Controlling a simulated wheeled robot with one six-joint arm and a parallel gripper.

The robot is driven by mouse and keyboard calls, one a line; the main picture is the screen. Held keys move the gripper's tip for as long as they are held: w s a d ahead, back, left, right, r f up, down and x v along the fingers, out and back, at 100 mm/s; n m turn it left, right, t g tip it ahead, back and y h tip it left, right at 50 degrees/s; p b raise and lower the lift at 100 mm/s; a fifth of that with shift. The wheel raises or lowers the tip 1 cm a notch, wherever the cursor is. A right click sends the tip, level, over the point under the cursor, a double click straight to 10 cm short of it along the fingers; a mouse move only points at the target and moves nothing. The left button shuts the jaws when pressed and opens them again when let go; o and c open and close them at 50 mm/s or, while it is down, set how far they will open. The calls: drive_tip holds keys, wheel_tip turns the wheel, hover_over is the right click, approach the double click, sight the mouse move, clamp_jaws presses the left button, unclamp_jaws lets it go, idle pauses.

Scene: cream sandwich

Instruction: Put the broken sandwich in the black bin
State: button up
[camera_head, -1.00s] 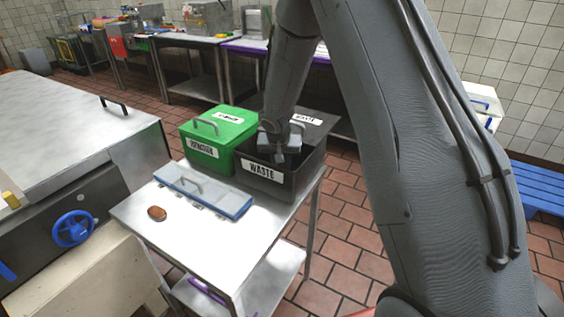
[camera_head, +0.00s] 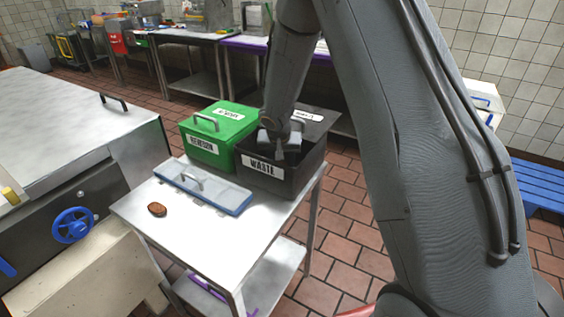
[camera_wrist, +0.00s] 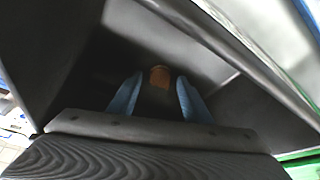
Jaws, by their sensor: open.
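The black bin (camera_head: 275,182), labelled "WASTE", stands on the metal table beside the green bin. My gripper (camera_head: 280,155) points down into its open top. In the wrist view, my gripper's blue fingers (camera_wrist: 158,98) are spread apart inside the dark bin (camera_wrist: 235,125). A small brown piece (camera_wrist: 160,76) shows between and beyond them, apparently in the bin; I cannot tell whether it is the broken sandwich or whether a finger touches it. Another round brown sandwich or biscuit (camera_head: 157,209) lies on the table's left part.
The green bin (camera_head: 208,150) with its handled lid stands left of the black bin. A blue-edged flat lid or tray (camera_head: 203,189) lies in front of it. The table's front (camera_head: 195,235) is clear. A steel unit (camera_head: 75,125) stands left.

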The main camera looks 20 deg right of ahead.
drive_tip(key=b+v, duration=0.2)
drive_tip(key=v, duration=1)
drive_tip(key=shift+s+r, duration=0.1)
drive_tip(key=shift+r, duration=0.05)
